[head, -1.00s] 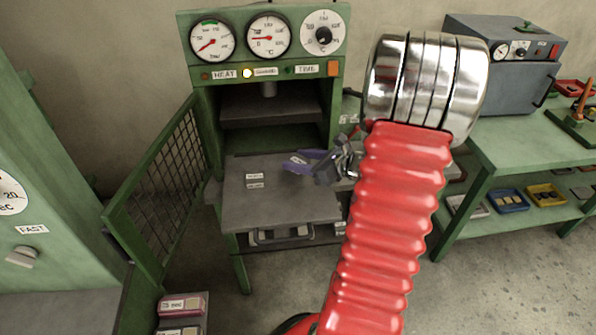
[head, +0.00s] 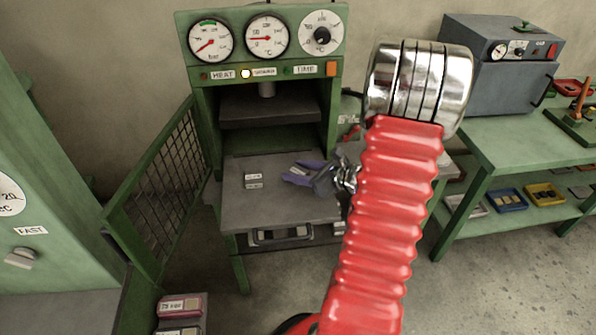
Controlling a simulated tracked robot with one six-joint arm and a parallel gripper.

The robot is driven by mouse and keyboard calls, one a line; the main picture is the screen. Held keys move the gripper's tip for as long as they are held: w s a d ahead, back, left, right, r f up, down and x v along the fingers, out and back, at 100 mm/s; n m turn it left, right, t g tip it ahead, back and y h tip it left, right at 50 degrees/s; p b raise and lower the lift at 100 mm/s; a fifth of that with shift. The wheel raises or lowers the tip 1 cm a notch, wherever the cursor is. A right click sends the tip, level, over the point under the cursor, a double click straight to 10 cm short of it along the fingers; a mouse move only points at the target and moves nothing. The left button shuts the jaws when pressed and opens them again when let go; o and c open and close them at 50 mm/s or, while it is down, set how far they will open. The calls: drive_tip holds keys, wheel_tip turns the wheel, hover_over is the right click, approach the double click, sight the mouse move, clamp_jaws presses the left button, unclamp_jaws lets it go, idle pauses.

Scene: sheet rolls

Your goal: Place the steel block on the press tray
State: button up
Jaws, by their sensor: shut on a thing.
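The press tray (head: 270,212) is a flat grey plate sticking out at the front of the green press, with two small white labels on its left half. My gripper (head: 300,173), with purple fingers, is over the right part of the tray, coming in from the right. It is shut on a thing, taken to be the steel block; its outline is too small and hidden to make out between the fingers. I cannot tell whether it touches the tray. My red arm sleeve hides the area right of the tray.
The press (head: 265,85) has gauges on top and an open chamber behind the tray. Its mesh gate (head: 163,195) stands open at left. A green bench (head: 520,130) with a grey oven (head: 505,80) stands at right. Labelled boxes (head: 180,306) sit low at front left.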

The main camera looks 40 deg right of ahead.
drive_tip(key=o, duration=1.5)
drive_tip(key=shift+f, duration=0.1)
drive_tip(key=shift+c, duration=0.2)
drive_tip(key=v, duration=1.2)
drive_tip(key=shift+a+r, duration=0.1)
drive_tip(key=shift+r, duration=0.15)
